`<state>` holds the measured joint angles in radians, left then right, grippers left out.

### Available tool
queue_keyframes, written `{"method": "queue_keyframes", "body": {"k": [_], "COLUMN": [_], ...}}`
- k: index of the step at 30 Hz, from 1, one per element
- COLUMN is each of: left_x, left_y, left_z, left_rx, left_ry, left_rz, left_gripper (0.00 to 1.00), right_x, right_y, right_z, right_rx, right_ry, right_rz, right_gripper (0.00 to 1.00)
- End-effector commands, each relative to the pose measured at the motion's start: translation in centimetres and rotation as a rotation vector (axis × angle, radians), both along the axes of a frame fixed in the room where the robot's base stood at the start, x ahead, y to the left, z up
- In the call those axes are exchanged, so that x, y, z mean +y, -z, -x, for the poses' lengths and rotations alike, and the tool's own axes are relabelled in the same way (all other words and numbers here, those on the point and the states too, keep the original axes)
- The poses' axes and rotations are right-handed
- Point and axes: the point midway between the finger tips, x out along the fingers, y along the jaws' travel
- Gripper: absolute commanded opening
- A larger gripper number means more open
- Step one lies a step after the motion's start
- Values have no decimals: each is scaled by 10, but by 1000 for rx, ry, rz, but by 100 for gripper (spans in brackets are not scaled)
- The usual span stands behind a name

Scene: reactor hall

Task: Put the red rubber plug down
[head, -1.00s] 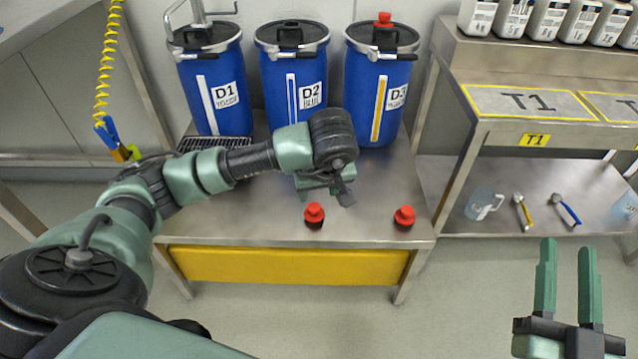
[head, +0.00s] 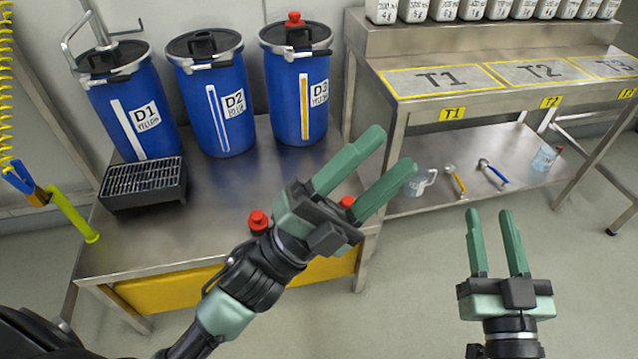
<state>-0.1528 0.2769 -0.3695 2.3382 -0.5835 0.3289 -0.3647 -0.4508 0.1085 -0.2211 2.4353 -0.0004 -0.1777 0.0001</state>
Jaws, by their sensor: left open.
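One red plug (head: 258,220) stands on the steel bench near its front edge, just left of my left gripper. A second red plug (head: 346,202) is partly hidden behind my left gripper. A third red plug (head: 293,19) sits on the lid of drum D3 (head: 296,84). My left gripper (head: 388,154) is open and empty, its fingers pointing up and right past the bench's right end. My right gripper (head: 490,214) is open and empty over the floor at the right, its fingers pointing up.
Blue drums D1 (head: 140,112) and D2 (head: 213,108) stand at the back of the bench (head: 200,222). A black grated box (head: 143,196) is at its left. The T1–T3 table (head: 440,102) stands right, with a jug (head: 420,182) and tools on its lower shelf. The bench's middle is clear.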

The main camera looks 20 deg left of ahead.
Motion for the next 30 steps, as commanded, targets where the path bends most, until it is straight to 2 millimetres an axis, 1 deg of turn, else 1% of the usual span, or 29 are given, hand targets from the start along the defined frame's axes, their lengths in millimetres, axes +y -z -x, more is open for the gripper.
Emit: {"method": "queue_keyframes", "body": {"k": [1, 2, 3, 4, 6, 9, 10, 13, 24, 25, 26, 30], "left_x": [26, 40, 55, 64, 78, 87, 88, 89, 89, 88, 88, 88], "left_y": [15, 26, 42, 55, 82, 107, 111, 117, 116, 116, 116, 116], "left_z": [-18, -27, -36, -40, -45, -46, -46, -46, -46, -46, -46, -46], "left_rx": [222, 345, 491, 587, 764, 914, 940, 974, 970, 970, 970, 969], "left_ry": [7, 18, 33, 44, 69, 95, 99, 107, 107, 107, 107, 107], "left_rz": [174, 274, 395, 476, 632, 769, 793, 824, 819, 819, 819, 818], "left_gripper": [51, 51, 51, 51, 51, 51, 51, 51, 51, 45, 37, 36], "right_x": [0, 0, 0, 0, 0, 0, 0, 0, 0, 0, 0, 0], "right_y": [0, 0, 0, 0, 0, 0, 0, 0, 0, 0, 0, 0], "right_z": [0, 0, 0, 0, 0, 0, 0, 0, 0, 0, 0, 0], "right_rx": [0, 0, 0, 0, 0, 0, 0, 0, 1, 1, 1, 1], "right_ry": [0, 0, 0, 0, 0, 0, 0, 0, 0, 0, 0, 0], "right_rz": [0, 0, 0, 0, 0, 0, -1, -1, -1, -1, -1, -1], "right_gripper": [36, 36, 36, 36, 36, 36, 36, 36, 36, 36, 36, 36]}}
